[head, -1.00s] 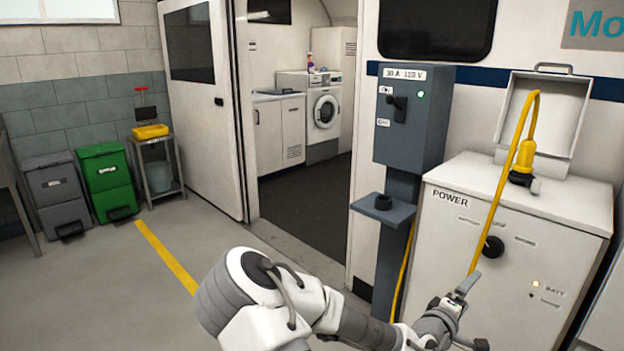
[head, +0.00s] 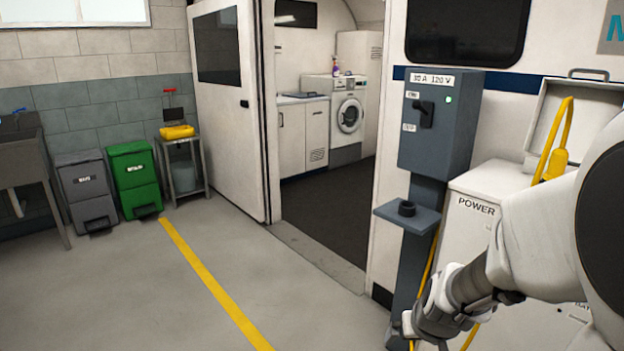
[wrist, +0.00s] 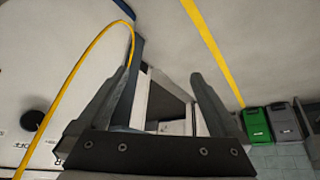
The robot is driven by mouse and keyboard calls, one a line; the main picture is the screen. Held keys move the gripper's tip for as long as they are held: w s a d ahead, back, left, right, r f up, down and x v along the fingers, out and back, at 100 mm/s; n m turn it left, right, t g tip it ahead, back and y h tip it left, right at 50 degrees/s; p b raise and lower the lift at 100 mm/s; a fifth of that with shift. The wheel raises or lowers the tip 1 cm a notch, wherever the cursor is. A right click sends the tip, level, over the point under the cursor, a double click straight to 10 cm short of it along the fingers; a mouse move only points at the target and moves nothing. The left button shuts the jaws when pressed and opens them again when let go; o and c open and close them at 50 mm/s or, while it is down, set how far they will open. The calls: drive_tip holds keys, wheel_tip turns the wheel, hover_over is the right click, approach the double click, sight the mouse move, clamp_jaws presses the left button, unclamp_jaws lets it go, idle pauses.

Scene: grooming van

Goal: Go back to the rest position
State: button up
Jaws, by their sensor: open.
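My gripper (wrist: 161,75) is open in the wrist view, its two dark fingers apart with nothing between them. In the head view my arm comes in from the right edge and reaches down and left. Its hand end (head: 428,325) is low in the picture, in front of the grey pedestal's foot; the fingertips are hard to make out there. The white power cabinet (head: 474,212) is partly hidden behind my arm. The yellow cable (head: 556,150) is plugged in at its top and also arches across the left of the wrist view (wrist: 72,78).
The grey power pedestal (head: 436,135) with a small shelf (head: 390,212) stands left of the cabinet. The van doorway shows a washing machine (head: 346,115). Green (head: 134,178) and grey (head: 84,190) bins and a small stand (head: 184,165) line the back left. The floor on the left is clear.

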drive_tip(key=s+a+r, duration=0.3)
drive_tip(key=s+r, duration=0.5)
drive_tip(key=s, duration=0.1)
drive_tip(key=s+a+r, duration=0.2)
drive_tip(key=s+r, duration=0.6)
wheel_tip(320, 180, up, 16)
drive_tip(key=p, duration=1.7)
drive_tip(key=shift+r+n+y, duration=0.15)
drive_tip(key=shift+n+y, duration=0.15)
drive_tip(key=shift+w+a, duration=0.1)
